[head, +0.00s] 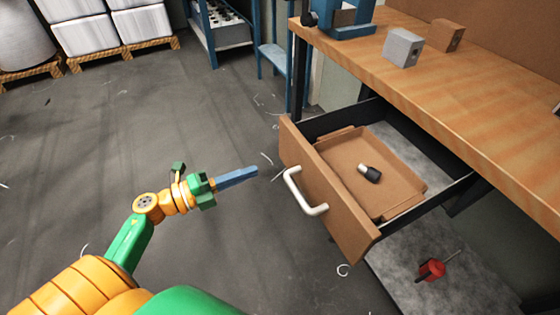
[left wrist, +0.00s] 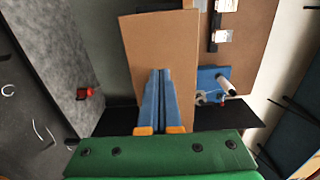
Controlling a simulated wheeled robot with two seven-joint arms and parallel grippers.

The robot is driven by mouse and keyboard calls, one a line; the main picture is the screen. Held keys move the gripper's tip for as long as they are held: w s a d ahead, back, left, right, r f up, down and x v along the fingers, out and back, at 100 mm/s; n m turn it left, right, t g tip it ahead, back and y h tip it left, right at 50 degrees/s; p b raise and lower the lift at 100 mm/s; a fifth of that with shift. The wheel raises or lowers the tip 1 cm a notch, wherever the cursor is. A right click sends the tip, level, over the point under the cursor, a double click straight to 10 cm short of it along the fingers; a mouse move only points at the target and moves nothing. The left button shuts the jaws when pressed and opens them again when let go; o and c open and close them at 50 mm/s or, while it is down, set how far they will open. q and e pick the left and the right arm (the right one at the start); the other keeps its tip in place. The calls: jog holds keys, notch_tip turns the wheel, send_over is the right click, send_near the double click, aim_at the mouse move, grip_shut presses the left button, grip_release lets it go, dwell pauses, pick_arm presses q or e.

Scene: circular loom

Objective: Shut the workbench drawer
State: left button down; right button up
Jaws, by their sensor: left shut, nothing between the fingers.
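The workbench drawer (head: 325,190) stands pulled out from under the wooden benchtop in the head view. Its brown front carries a white handle (head: 305,192). Inside lie a brown tray (head: 392,158) and a small dark item with a pale tip (head: 369,173). My left gripper (head: 254,172) is shut and empty, its blue fingers pointing right toward the drawer front, apart from it in the head view. In the left wrist view the shut fingers (left wrist: 160,72) overlap a brown panel (left wrist: 160,40), which seems to be the drawer front. My right gripper is not in view.
The workbench (head: 450,90) holds a grey block (head: 403,47), a brown block (head: 447,36) and a blue device (head: 345,18). A red tool (head: 431,269) lies below the drawer. Pallets with white stacks (head: 85,35) stand at the back left. The floor left of the drawer is mostly clear.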

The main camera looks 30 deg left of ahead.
aim_at(292, 158)
pick_arm(q)
jog(key=x, duration=0.8)
jog(key=shift+p, duration=0.35)
jog(key=shift+w+d, duration=0.25)
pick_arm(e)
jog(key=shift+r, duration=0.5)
